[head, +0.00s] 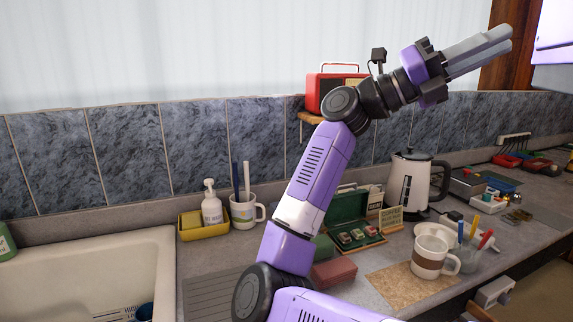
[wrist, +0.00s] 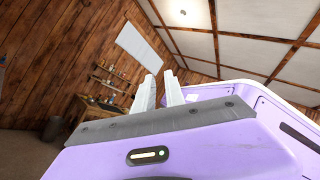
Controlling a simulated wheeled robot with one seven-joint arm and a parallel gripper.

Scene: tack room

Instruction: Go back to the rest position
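My arm is raised over the counter in the head view, with my gripper (head: 497,42) high at the upper right, pointing up and to the right. In the wrist view my gripper (wrist: 159,88) shows two pale fingers with a narrow gap between them and nothing held. The fingers are in free air, away from the counter. My arm hides part of the counter and the tiled wall.
A sink (head: 95,262) is at left. Wooden walls and a ceiling lamp (wrist: 183,12) show in the wrist view.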

